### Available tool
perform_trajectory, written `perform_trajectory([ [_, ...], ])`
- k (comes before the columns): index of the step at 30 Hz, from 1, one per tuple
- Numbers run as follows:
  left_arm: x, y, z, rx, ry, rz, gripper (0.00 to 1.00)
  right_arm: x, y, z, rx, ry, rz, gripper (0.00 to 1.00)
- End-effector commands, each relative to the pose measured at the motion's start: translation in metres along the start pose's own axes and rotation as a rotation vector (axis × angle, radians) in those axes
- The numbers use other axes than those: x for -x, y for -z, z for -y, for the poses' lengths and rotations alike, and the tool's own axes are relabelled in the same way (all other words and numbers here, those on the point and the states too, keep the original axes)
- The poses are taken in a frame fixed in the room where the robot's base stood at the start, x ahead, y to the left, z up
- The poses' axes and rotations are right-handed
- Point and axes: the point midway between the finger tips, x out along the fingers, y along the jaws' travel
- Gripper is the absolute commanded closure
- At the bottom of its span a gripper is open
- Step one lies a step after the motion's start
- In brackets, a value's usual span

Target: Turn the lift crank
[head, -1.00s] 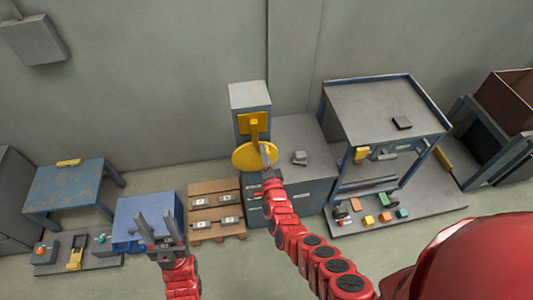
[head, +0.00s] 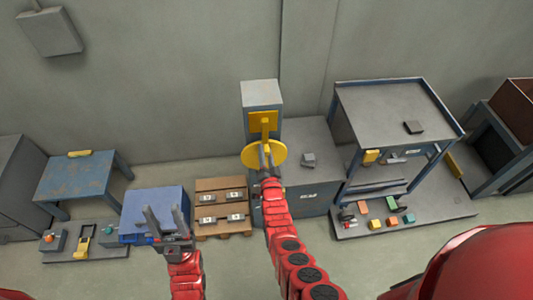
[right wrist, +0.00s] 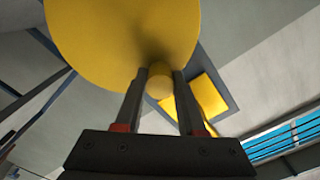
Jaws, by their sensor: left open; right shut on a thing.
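The lift crank is a yellow disc (head: 249,156) on a yellow bracket (head: 262,122), at the front of a grey column. In the right wrist view the disc (right wrist: 110,35) fills the upper left, and its round yellow knob (right wrist: 159,84) stands between my fingers. My right gripper (head: 266,153) is shut on this knob, in front of the disc's lower part. My left gripper (head: 164,211) is open and empty, fingers pointing up, in front of a blue box (head: 150,200) and apart from the crank.
A grey cabinet (head: 308,140) with a small grey object stands right of the column. A blue-framed bench (head: 385,105) is further right, with coloured blocks below on a grey base. A wooden pallet (head: 222,210) lies left of the column. A blue table (head: 75,178) stands far left.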

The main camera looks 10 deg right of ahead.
Motion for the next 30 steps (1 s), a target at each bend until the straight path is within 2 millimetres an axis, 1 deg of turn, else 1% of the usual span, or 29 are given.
perform_trajectory([
  [9,0.000,0.000,0.000,0.000,0.000,0.000,0.50,0.000,-0.001,0.001,0.004,0.002,0.003,1.00],
  [10,0.000,0.000,0.000,0.000,0.000,0.000,0.50,0.000,-0.001,0.001,0.004,0.002,0.003,0.60],
  [12,0.000,0.000,0.000,0.000,0.000,0.000,0.50,0.000,-0.001,0.001,0.003,0.002,0.003,0.47],
  [15,0.000,0.000,0.000,0.000,0.000,0.000,0.50,0.000,-0.001,0.001,0.003,0.001,0.002,0.31],
  [24,-0.002,0.000,0.000,0.000,0.000,0.000,0.50,0.001,0.000,0.001,0.002,0.000,0.001,0.31],
  [26,-0.005,0.001,0.000,0.000,0.000,0.000,0.50,0.004,0.000,0.002,0.001,0.000,0.002,0.31],
  [30,-0.021,0.004,0.001,0.000,0.000,0.000,0.50,0.020,0.002,0.005,0.001,-0.001,0.004,0.31],
])
